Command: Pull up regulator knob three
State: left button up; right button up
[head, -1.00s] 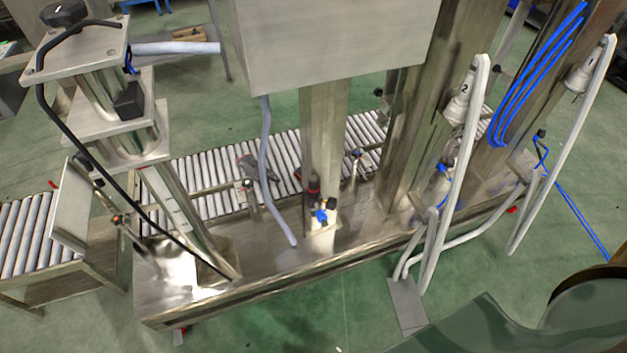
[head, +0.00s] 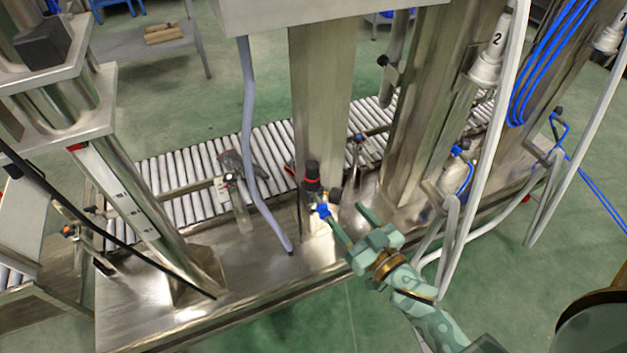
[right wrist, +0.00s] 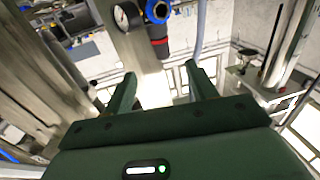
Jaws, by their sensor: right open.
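The regulator has a black knob (head: 313,170) with a red ring and a blue fitting (head: 323,210) below it. It is mounted at the foot of the middle steel column, beside a small round gauge (head: 335,194). I see no number on it. In the right wrist view the knob (right wrist: 159,48) appears upside down, beyond the fingertips and roughly between them, with the gauge (right wrist: 127,17) to its left. My right gripper (head: 343,211) is open and empty, just in front of and below the knob; contact with the blue fitting cannot be told. My left gripper is out of view.
The steel column (head: 322,110) rises behind the regulator. A grey hose (head: 248,130) hangs to its left. White pipes (head: 487,140) stand on the right, near my right arm. A roller conveyor (head: 270,150) runs behind the machine base (head: 240,305).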

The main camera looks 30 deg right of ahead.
aim_at(316, 180)
jog(key=w+b, duration=0.1)
jog(key=w, duration=0.5)
jog(key=w+b, duration=0.1)
jog(key=w, duration=0.2)
jog(key=shift+a+f+b, duration=0.3)
jog(key=shift+a, duration=0.1)
jog(key=w, duration=0.2)
jog(key=w+b, duration=0.1)
jog(key=w, duration=0.1)
jog(key=shift+a, duration=0.2)
jog(key=shift+w+r, duration=0.15)
jog(key=shift+w, duration=0.25)
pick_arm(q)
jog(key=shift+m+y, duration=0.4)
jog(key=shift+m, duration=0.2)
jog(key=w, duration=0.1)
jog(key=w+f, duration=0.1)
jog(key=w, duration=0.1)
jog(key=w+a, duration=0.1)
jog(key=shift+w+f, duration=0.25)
pick_arm(e)
jog(key=shift+c, duration=0.4)
